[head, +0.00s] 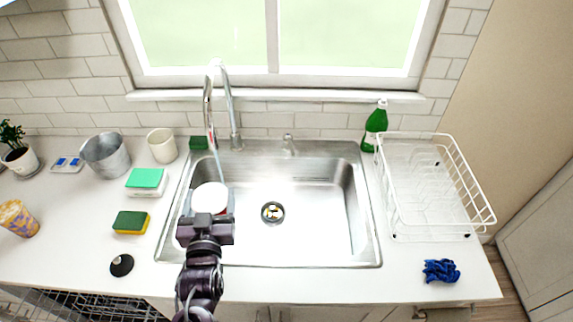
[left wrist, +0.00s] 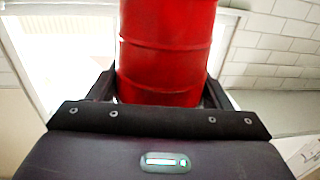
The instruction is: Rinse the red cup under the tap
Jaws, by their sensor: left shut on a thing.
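The red cup (left wrist: 166,50) fills the middle of the left wrist view, between the fingers of my left gripper (left wrist: 160,95). In the head view my left gripper (head: 207,216) is over the left part of the steel sink (head: 320,222), shut on the cup (head: 222,211). From above, the cup shows a round white top and a little red at its side. The chrome tap (head: 230,105) stands behind the sink, and a thin bluish stream runs from its spout down toward the cup. My right gripper is not in view.
A white dish rack (head: 437,236) and a green bottle (head: 375,128) stand right of the sink, with a blue cloth (head: 440,271) in front. Left are sponges (head: 131,221), a metal bucket (head: 106,156), a white cup (head: 162,146) and a patterned cup (head: 17,218). The sink's right half is clear.

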